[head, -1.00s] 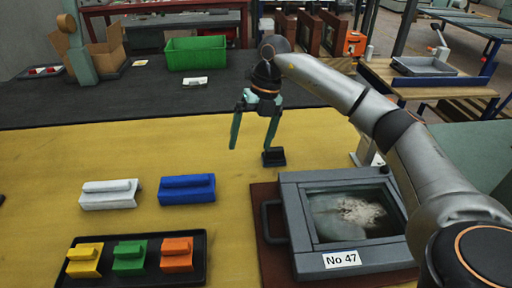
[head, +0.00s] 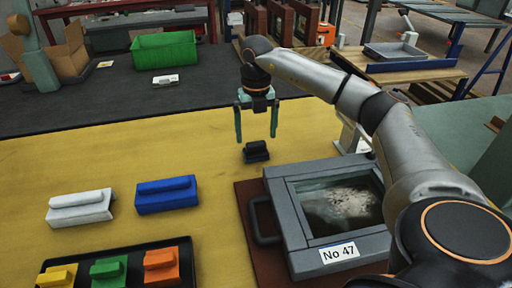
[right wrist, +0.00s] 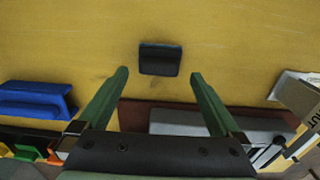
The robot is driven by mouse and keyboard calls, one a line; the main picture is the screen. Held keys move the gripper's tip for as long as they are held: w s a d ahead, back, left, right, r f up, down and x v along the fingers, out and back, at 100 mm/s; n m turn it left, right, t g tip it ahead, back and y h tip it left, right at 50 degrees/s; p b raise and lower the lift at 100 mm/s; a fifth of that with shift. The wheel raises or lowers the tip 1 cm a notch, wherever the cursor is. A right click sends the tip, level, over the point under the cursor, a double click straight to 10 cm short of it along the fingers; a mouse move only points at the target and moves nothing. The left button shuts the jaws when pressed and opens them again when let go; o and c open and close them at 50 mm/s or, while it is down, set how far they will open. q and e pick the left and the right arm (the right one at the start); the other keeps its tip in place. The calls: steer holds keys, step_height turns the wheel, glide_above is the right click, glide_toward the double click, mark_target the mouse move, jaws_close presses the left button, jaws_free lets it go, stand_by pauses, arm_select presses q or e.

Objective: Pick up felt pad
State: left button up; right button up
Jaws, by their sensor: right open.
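The felt pad appears to be the small black block (head: 256,153) with a raised grip, lying on the yellow work surface just behind the grey framed box. It also shows in the right wrist view (right wrist: 160,59), just beyond the fingertips and between their lines. My right gripper (head: 256,138) is open and empty, fingers pointing down. It is above the pad in the head view; the exact height gap is hard to tell. Its two green fingers also show in the right wrist view (right wrist: 159,73), apart from the pad. My left gripper is not in view.
The grey framed box (head: 283,233) labelled No 47 stands on a brown board. White (head: 80,208) and blue (head: 167,195) blocks lie left. A black tray (head: 139,280) holds yellow, green and orange blocks. A green bin (head: 165,52) stands behind. Yellow surface around the pad is mostly clear.

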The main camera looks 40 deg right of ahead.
mark_target(256, 143)
steer(key=shift+f, duration=1.55)
steer(key=shift+c, duration=0.4)
steer(key=c, duration=1.3)
steer(key=shift+r, duration=0.1)
